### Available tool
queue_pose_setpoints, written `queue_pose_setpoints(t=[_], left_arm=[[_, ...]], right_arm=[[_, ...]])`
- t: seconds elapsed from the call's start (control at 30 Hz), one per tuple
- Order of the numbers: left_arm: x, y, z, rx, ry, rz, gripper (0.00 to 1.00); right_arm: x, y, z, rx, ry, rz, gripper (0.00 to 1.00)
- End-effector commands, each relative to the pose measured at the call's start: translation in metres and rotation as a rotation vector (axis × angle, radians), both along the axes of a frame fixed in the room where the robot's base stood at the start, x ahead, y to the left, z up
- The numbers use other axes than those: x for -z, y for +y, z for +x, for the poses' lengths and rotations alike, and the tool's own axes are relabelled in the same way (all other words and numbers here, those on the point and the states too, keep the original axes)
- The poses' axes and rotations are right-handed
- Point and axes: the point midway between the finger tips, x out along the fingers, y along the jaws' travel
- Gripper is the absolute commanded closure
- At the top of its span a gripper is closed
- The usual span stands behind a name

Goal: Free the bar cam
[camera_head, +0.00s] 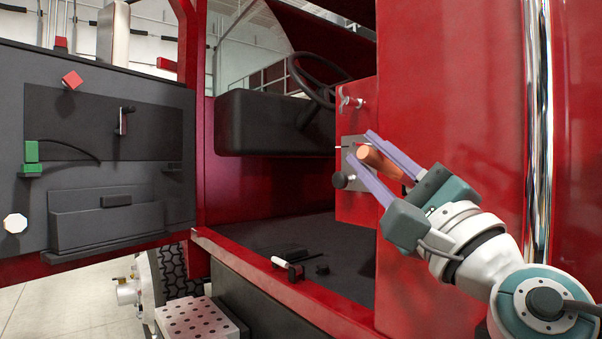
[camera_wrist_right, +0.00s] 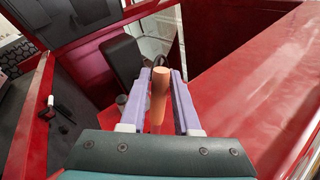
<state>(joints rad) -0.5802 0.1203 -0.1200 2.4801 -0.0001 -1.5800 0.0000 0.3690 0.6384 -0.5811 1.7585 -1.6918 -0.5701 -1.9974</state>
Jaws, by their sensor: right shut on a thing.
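An orange handle (camera_head: 380,163), which I take to be the bar cam's, sticks out from a small metal plate (camera_head: 352,182) on the edge of the red cab panel. My right gripper (camera_head: 360,146) has its two lilac fingers on either side of the handle and is shut on it. The fingers partly hide the plate. My left gripper is not in view.
A steering wheel (camera_head: 318,75) is behind. A small white-ended lever (camera_head: 285,263) lies on the cab floor.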

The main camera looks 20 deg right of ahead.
Motion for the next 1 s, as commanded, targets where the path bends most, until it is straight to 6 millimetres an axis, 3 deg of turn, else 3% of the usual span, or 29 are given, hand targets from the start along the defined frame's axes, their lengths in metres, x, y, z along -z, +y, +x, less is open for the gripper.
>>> queue_pose_setpoints(t=[0.6, 0.63, 0.7, 1.0], left_arm=[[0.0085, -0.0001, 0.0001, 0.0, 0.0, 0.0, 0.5], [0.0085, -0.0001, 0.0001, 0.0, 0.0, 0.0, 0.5], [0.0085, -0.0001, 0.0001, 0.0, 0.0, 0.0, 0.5], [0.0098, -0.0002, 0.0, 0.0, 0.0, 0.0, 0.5]], right_arm=[[0.0031, 0.0018, -0.0007, -0.001, -0.016, -0.038, 1.0], [0.0032, 0.0019, -0.0007, -0.001, -0.016, -0.038, 0.66], [0.0033, 0.0018, -0.0007, -0.001, -0.015, -0.038, 0.58], [0.0057, 0.001, -0.0022, 0.0, -0.014, -0.036, 0.57]])
